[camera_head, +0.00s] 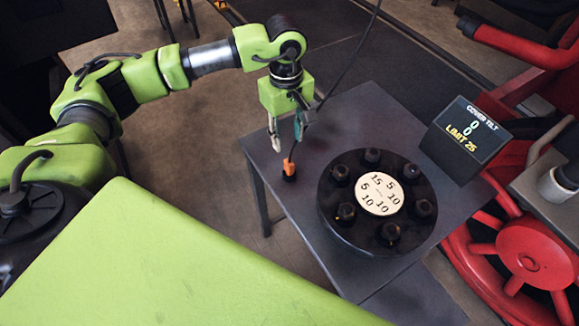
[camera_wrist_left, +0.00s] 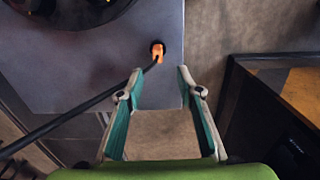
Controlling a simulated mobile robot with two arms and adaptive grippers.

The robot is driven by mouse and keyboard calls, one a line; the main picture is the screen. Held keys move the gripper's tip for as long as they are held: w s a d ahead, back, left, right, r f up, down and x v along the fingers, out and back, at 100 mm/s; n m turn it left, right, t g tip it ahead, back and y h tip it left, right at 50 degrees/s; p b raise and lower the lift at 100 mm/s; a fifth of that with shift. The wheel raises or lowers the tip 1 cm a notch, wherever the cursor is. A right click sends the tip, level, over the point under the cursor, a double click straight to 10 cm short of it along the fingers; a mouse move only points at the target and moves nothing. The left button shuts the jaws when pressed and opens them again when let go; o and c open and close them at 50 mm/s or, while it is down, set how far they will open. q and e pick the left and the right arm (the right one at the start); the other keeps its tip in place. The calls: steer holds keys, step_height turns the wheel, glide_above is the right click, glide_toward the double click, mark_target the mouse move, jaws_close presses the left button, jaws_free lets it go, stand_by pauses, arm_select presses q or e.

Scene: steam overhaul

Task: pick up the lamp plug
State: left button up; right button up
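The lamp plug (camera_head: 289,166) is a small orange piece standing in a round black base near the left edge of the grey table. It also shows in the left wrist view (camera_wrist_left: 158,51), just beyond the fingertips, with a black cable (camera_wrist_left: 75,110) running from it to the lower left. My left gripper (camera_head: 286,138) is above the plug and apart from it. In the left wrist view its two fingers (camera_wrist_left: 159,76) are spread, with nothing between them. My right gripper is not in view.
A round black cover (camera_head: 340,222) with several knobs and a pale numbered disc sits on the table (camera_head: 353,110). Red machinery with a wheel (camera_head: 530,250) is at the right. The cable hangs from above.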

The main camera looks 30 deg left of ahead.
mark_target(289, 162)
arm_select(q)
step_height(289, 162, down, 8)
steer(key=p, duration=0.2)
steer(key=shift+a+f+p, duration=0.15)
steer(key=shift+p, duration=0.15)
steer(key=f+p, duration=0.2)
steer(key=f, duration=0.2)
steer(key=shift+w+f+p, duration=0.15)
steer(key=shift+w+p, duration=0.2)
steer(key=shift+p, duration=0.05)
steer(key=shift+f, duration=0.55)
jaws_close()
